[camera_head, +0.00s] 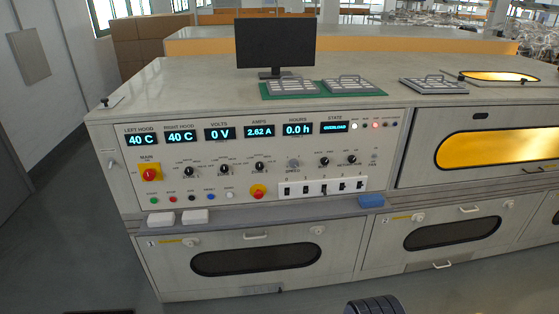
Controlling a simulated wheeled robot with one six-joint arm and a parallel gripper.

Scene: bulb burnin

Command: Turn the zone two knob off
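The control panel (250,165) fills the front left of a long cream cabinet. Three black knobs sit in a row below the displays: a left one (189,171), a middle one (224,168) and a right one (259,166). The small labels under them are too blurred to read surely; the middle one is probably zone two. Its pointer setting is too small to tell.
Displays read 40 C, 40 C, 0 V, 2.62 A, 0.0 h and OVERLOAD (334,127). A red light (375,125) glows. A red main switch (151,174), a red-and-yellow button (258,191) and several rocker switches (323,188) surround the knobs. A ledge (245,214) juts out below.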

